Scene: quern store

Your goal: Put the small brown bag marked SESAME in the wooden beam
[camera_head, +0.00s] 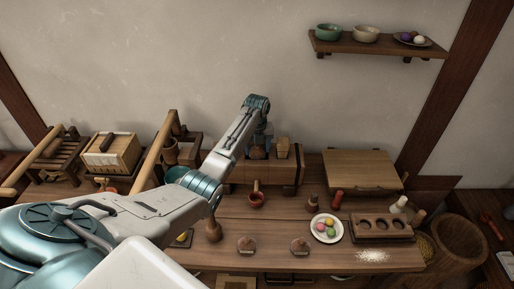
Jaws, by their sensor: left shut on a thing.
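My left gripper (259,141) is at the far end of my left arm, over the back of the table. It is shut on a small brown thing (257,153), which looks like the brown bag; no marking can be read at this size. The held thing is at the beam's top, left of that piece. I cannot tell whether it is above or inside the beam. My right gripper is not in view.
A red-brown pot (256,201) stands in front of the beam. A wooden board (360,170) lies to its right. My arm hides the table's left part.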

